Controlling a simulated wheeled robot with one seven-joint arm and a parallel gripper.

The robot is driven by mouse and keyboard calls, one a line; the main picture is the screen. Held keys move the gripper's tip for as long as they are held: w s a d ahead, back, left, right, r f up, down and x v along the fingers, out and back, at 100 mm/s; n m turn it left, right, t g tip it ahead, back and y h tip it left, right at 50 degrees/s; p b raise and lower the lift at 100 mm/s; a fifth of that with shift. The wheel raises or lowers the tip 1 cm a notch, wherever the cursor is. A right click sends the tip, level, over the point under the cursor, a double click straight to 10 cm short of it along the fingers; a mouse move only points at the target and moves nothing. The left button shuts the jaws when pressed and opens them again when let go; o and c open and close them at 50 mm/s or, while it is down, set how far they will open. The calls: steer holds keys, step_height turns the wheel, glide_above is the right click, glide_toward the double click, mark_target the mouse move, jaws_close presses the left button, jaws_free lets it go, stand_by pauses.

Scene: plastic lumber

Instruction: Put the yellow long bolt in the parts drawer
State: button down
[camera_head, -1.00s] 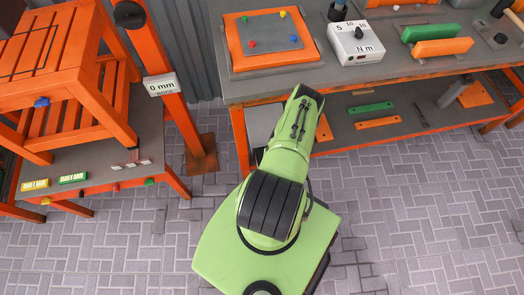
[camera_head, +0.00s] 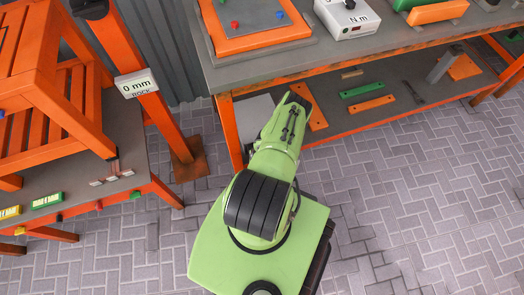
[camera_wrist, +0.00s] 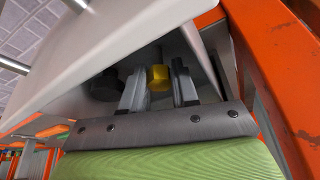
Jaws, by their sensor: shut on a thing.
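In the wrist view, the yellow long bolt (camera_wrist: 157,77) shows as a small yellow head between the two grey fingers of my gripper (camera_wrist: 158,88). The gripper is shut on it. The rest of the bolt is hidden. A light grey panel or box (camera_wrist: 105,55) with a dark inner side lies just beyond the fingers. It may be the parts drawer, but I cannot tell whether the bolt is inside it. In the head view, a pale grey box (camera_head: 255,113) sits under the bench beside my arm. My gripper and the bolt are hidden there.
An orange-framed bench (camera_head: 300,63) stands above and right of my arm. Its lower shelf holds green (camera_head: 362,90) and orange (camera_head: 376,104) strips. An orange post (camera_head: 160,92) stands left. The paved floor at right is clear. An orange beam (camera_wrist: 275,75) is close right in the wrist view.

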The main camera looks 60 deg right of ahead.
steer(key=shift+f, duration=0.1)
steer(key=c, duration=1.1)
jaws_free()
steer(key=shift+c, duration=0.2)
steer(key=p+v, duration=1.2)
steer(key=shift+r, duration=0.3)
